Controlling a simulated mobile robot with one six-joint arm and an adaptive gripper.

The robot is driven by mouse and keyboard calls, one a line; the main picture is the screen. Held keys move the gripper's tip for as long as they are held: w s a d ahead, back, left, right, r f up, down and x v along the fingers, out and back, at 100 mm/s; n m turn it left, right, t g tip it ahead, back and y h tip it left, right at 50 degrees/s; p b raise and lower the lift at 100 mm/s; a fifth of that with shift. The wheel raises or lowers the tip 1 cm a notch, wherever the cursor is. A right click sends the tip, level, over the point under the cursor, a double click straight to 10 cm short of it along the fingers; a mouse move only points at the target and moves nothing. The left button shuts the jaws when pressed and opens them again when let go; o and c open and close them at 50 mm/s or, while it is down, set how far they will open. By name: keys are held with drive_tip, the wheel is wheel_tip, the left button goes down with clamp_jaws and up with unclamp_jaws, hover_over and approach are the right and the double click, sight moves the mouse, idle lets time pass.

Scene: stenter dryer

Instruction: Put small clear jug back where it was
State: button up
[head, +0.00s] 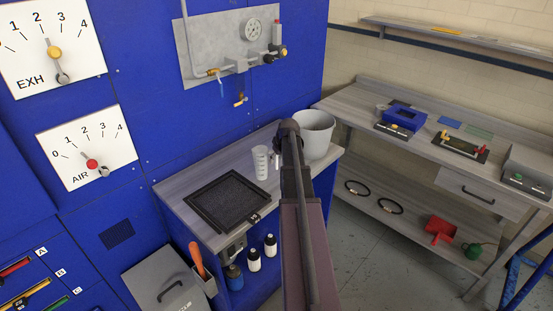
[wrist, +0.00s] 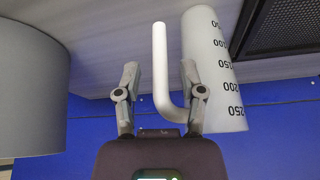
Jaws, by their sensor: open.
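The small clear jug (head: 261,162) stands upright on the grey bench, between the dark mat tray and the large pale bucket. It looks whitish and has a black scale up to 250 in the wrist view (wrist: 214,75). Its pale handle (wrist: 160,75) lies between the two fingers of my gripper (wrist: 160,72). My gripper is open, with a clear gap between the left finger and the handle. The right finger is close to the jug wall; I cannot tell whether it touches. In the head view my arm hides most of the gripper.
The bucket (head: 316,133) stands close on the right of the jug, and also fills the left of the wrist view (wrist: 30,90). The dark mat tray (head: 227,201) lies left of the jug. The blue machine wall (head: 150,60) rises behind the bench (head: 178,192).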

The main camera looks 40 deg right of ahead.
drive_tip(key=shift+r, duration=0.1)
drive_tip(key=p+v, duration=1.1)
drive_tip(key=v, duration=0.1)
idle(0.4)
drive_tip(key=shift+r, duration=0.1)
drive_tip(key=shift+w+a, duration=0.1)
idle(0.8)
drive_tip(key=s+a+f+n+g+y, duration=0.1)
drive_tip(key=a+g, duration=0.1)
drive_tip(key=a, duration=1.6)
drive_tip(key=s+a+g, duration=0.1)
drive_tip(key=s+a, duration=0.1)
drive_tip(key=a, duration=1.6)
drive_tip(key=s+a+g, duration=0.1)
drive_tip(key=s+a, duration=0.4)
drive_tip(key=a, duration=0.6)
drive_tip(key=shift+s+f+g, duration=0.25)
drive_tip(key=shift+g, duration=0.05)
drive_tip(key=shift+c, duration=0.2)
